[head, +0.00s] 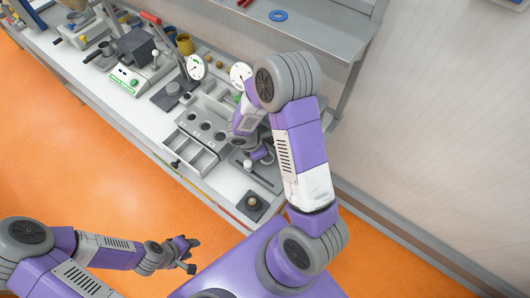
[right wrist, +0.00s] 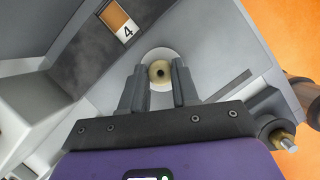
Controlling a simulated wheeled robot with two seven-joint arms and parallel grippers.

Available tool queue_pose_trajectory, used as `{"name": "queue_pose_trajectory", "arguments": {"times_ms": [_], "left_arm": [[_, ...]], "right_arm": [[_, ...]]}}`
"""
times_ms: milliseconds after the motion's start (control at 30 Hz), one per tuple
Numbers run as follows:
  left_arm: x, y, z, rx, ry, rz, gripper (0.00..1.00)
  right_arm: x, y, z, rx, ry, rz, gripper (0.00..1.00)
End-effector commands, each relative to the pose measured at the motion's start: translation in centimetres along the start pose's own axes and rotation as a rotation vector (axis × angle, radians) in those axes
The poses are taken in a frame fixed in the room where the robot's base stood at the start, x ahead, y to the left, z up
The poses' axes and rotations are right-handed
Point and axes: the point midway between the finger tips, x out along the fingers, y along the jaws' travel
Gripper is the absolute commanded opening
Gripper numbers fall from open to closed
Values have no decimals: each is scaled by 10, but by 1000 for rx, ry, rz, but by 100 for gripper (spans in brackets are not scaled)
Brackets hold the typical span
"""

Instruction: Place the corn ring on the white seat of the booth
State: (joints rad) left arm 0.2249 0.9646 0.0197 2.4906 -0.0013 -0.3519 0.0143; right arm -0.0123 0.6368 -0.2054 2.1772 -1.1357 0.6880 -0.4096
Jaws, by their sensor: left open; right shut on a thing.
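In the right wrist view, the corn ring (right wrist: 160,72) is a small pale tan ring with a dark hole. My right gripper (right wrist: 157,80) is shut on it, with one dark finger on each side. Behind the ring shows a round white seat (right wrist: 149,57) on a grey surface. The ring overlaps the seat in this view; I cannot tell whether they touch. Grey walls of the booth (right wrist: 228,50) stand around it. In the head view, my right arm hides the ring and most of this spot. My left gripper (head: 190,255) is open and empty over the orange floor, away from the bench.
A dark panel with an orange and white label marked 4 (right wrist: 124,26) is near the seat. A brass-tipped part (right wrist: 283,140) sits at the right. On the bench are a grey tray (head: 190,155), a dark square block (head: 252,204) and gauges (head: 196,67).

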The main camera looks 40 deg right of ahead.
Motion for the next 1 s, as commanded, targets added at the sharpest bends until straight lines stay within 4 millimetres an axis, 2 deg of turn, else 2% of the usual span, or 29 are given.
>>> {"name": "queue_pose_trajectory", "arguments": {"times_ms": [200,233,400,767,867,1000], "left_arm": [[4,-2,0,0,0,0,43],[4,-1,0,0,0,0,43],[3,-1,0,0,0,0,43],[-2,1,0,0,0,0,43],[-2,1,0,0,0,0,43],[-5,2,0,0,0,0,43]], "right_arm": [[4,0,-2,0,0,0,15],[3,0,-1,0,0,-1,33],[2,0,-1,0,0,-1,55],[-2,0,1,0,0,-1,55],[-16,1,0,2,1,4,55],[-47,1,0,1,2,6,55]]}}
